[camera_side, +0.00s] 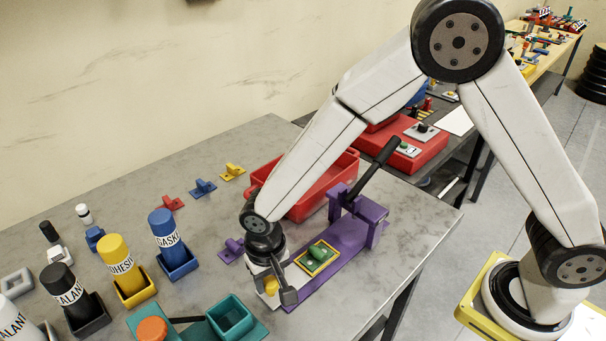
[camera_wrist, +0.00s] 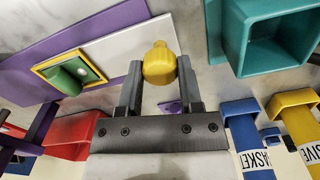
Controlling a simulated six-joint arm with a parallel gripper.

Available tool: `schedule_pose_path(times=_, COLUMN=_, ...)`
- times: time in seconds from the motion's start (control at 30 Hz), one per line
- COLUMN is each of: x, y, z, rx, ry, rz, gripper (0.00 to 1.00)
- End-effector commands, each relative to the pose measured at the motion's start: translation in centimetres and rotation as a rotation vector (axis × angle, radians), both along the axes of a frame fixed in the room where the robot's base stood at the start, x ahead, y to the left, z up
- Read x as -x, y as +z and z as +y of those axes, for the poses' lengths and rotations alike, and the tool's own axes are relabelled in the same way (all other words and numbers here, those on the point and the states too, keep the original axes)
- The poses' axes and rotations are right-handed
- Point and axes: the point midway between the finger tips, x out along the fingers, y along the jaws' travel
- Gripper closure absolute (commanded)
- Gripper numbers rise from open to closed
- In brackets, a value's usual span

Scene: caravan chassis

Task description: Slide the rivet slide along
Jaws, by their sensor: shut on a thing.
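The rivet slide appears to be a pale flat bar (camera_wrist: 125,45) with a yellow knob (camera_wrist: 159,65) near its end. It lies along a purple base (camera_side: 345,243). My gripper (camera_side: 279,291) is shut on the yellow knob; in the wrist view its two fingers (camera_wrist: 159,75) press the knob from both sides. The knob also shows in the side view (camera_side: 271,286). A green piece in a yellow frame (camera_side: 317,258) sits on the base beside my gripper. A purple stand with a black lever (camera_side: 378,165) rises at the base's far end.
A red bin (camera_side: 325,185) stands behind the base. A teal open box (camera_side: 232,314) is in front, left of my gripper. Bottles in blue (camera_side: 178,262), yellow (camera_side: 132,292) and black holders stand at left. Bare table lies right of the base.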

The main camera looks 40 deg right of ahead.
Motion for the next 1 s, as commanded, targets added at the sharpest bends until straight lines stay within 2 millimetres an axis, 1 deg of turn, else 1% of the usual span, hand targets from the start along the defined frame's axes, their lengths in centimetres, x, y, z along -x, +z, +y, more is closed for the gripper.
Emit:
schedule_pose_path(times=0.03, x=-0.1, y=0.1, z=0.5, rx=-0.005, ry=0.001, rz=-0.006, gripper=1.00)
schedule_pose_path(times=0.3, x=-0.1, y=0.1, z=0.8, rx=-0.010, ry=-0.001, rz=-0.008, gripper=1.00)
schedule_pose_path(times=0.33, x=-0.1, y=0.1, z=0.8, rx=-0.010, ry=-0.001, rz=-0.008, gripper=0.51)
schedule_pose_path(times=0.37, x=-0.1, y=0.1, z=0.8, rx=-0.010, ry=-0.001, rz=-0.009, gripper=0.41)
schedule_pose_path(times=0.4, x=-0.1, y=0.1, z=0.8, rx=-0.010, ry=-0.001, rz=-0.008, gripper=0.29)
schedule_pose_path(times=0.43, x=-0.1, y=0.1, z=0.7, rx=-0.010, ry=-0.001, rz=-0.008, gripper=0.19)
schedule_pose_path(times=0.77, x=0.0, y=0.1, z=0.5, rx=-0.005, ry=-0.001, rz=-0.003, gripper=0.19)
schedule_pose_path(times=1.0, x=-0.1, y=1.2, z=0.5, rx=-0.004, ry=-0.001, rz=-0.004, gripper=0.19)
